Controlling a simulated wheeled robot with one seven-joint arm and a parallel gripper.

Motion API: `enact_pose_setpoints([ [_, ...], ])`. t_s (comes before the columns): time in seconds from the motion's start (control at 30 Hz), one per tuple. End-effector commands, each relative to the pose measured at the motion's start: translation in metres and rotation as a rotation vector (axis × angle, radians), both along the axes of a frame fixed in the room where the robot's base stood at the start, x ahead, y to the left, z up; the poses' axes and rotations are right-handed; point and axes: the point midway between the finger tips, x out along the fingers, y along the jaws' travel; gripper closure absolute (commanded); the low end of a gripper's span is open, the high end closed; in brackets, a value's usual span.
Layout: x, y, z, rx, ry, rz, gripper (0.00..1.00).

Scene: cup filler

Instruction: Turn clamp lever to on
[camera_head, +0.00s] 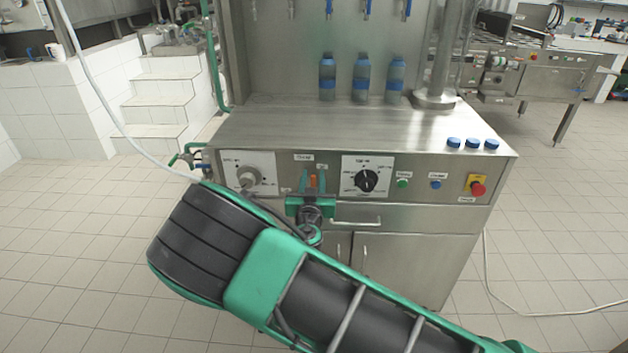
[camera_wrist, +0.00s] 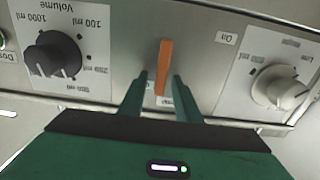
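The clamp lever (camera_head: 313,182) is a small orange handle on the steel front panel, between the two dials. In the wrist view the lever (camera_wrist: 164,66) stands nearly upright in the picture, away from the "On" label (camera_wrist: 228,38) to its right. My gripper (camera_head: 313,176) is at the panel. In the wrist view my gripper (camera_wrist: 160,78) has its two green fingers apart, one on each side of the lever, with gaps showing. A label below the lever is partly hidden by the fingers.
A black volume dial (camera_head: 366,180) and a light grey dial (camera_head: 248,177) flank the lever. A red stop button (camera_head: 477,188) is at the right. Bottles (camera_head: 362,78) and blue caps (camera_head: 472,143) stand on the steel top. A drawer handle (camera_head: 356,222) lies below.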

Motion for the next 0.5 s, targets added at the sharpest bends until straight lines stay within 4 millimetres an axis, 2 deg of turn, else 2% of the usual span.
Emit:
enact_pose_setpoints([
  [0.07,-0.0001,0.0,0.0,0.0,0.0,0.0,0.7],
  [0.2,-0.0003,-0.0001,0.0,0.0,0.0,0.0,1.0],
  [0.5,-0.0003,0.0007,0.0,-0.015,0.0,0.0,1.0],
])
